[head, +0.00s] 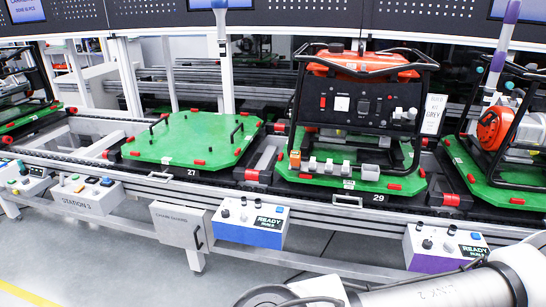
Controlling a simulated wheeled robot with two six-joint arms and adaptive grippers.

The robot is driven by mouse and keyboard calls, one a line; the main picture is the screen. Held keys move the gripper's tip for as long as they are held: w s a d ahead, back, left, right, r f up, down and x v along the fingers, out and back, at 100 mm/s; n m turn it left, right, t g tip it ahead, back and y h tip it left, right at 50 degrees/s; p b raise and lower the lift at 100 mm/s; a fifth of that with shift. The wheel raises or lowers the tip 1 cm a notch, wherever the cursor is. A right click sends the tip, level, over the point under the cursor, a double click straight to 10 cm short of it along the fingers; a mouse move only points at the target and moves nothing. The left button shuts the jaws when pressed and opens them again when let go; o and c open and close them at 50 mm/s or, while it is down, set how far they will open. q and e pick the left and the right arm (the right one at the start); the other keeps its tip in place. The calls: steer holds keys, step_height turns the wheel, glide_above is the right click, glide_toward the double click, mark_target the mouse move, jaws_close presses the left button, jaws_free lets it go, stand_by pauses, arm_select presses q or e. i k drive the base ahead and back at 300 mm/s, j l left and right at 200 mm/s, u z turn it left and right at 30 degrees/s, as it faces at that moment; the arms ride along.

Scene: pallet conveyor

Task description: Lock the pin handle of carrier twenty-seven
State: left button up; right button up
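Carrier 27 (192,172) is the green plate (195,138) at centre left on the conveyor, marked "27" on its dark front edge. It carries no machine. Small black upright handles stand on it, one at the left (159,123) and one at the right (236,132), with red blocks around the edges. A light metal handle (160,177) sits on the rail below its front left. I cannot tell which of these is the pin handle, or whether it is locked. Neither of my grippers shows; only a white arm link of mine is at bottom right.
Carrier 29 (378,198), to the right, bears an orange and black generator (362,105). Another loaded green carrier (500,192) is at far right. Control boxes (252,222) and a grey cabinet (182,225) hang along the conveyor front. The floor (100,265) at lower left is clear.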

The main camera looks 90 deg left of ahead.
mark_target(169, 176)
steer(key=u, duration=3.6)
